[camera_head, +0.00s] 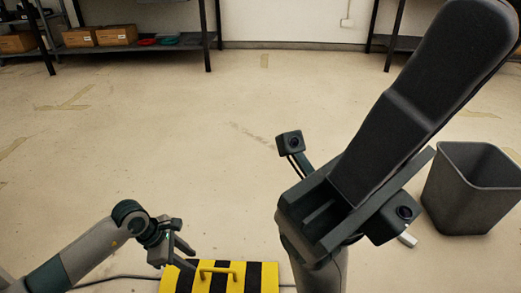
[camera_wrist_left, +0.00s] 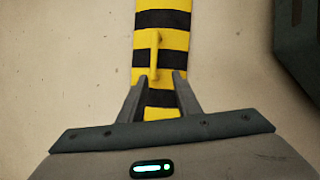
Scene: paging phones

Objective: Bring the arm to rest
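My left gripper (camera_head: 186,256) is low at the lower left in the head view, at the near left end of a yellow-and-black striped box (camera_head: 266,280) with a yellow handle (camera_head: 218,270). In the left wrist view the two grey fingers of the left gripper (camera_wrist_left: 159,76) stand apart with nothing held between them. The striped box (camera_wrist_left: 178,18) lies beyond and between them in that picture. Whether the fingers touch it cannot be told.
A large dark form (camera_head: 440,75) with a grey post (camera_head: 318,268) fills the right of the head view. A grey bin (camera_head: 470,190) stands on the floor behind it. Shelves with cardboard boxes (camera_head: 117,35) line the back wall. The middle floor is clear.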

